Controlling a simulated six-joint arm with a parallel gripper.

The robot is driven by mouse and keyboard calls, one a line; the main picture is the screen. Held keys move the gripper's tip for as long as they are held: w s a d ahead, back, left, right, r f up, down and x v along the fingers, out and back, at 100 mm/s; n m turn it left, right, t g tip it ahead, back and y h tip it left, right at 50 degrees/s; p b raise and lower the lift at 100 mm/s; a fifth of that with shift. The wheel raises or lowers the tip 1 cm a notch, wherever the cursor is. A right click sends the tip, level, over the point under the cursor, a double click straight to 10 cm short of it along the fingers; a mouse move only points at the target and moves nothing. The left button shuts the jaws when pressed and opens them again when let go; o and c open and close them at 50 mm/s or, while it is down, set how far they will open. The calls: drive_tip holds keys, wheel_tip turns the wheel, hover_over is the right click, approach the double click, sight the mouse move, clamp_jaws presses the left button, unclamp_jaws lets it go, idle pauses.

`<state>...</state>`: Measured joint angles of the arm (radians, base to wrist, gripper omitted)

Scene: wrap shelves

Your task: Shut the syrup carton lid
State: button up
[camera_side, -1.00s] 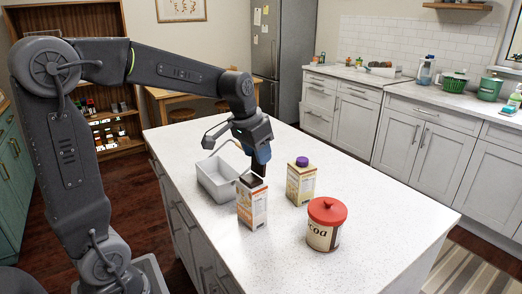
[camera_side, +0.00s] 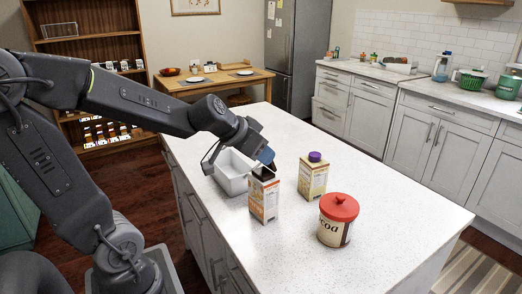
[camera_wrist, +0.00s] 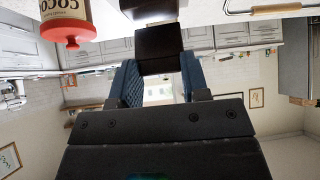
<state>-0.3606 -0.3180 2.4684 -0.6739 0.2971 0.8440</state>
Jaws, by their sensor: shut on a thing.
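The syrup carton (camera_side: 264,199), a white and orange box with a dark top, stands upright on the island in the side view. I take it to be the syrup carton by its dark lid; its label is too small to read. My gripper (camera_side: 267,157) is tilted at the top of this carton. In the wrist view my gripper (camera_wrist: 157,82) has its blue fingers on either side of a dark block, which looks like the lid (camera_wrist: 160,45). It is shut on that lid. How far the lid stands from closed is hidden by the fingers.
A carton with a purple cap (camera_side: 313,178) stands just right. A cocoa tin with a red lid (camera_side: 338,220) is nearer the front; it also shows in the wrist view (camera_wrist: 68,18). A pale empty bin (camera_side: 232,184) sits close behind left. The island's right side is clear.

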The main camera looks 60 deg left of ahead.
idle(0.5)
drive_tip(key=o, duration=0.9)
drive_tip(key=shift+o, duration=0.2)
drive_tip(key=v, duration=1.3)
drive_tip(key=shift+s+r, duration=0.2)
drive_tip(key=shift+s, duration=0.2)
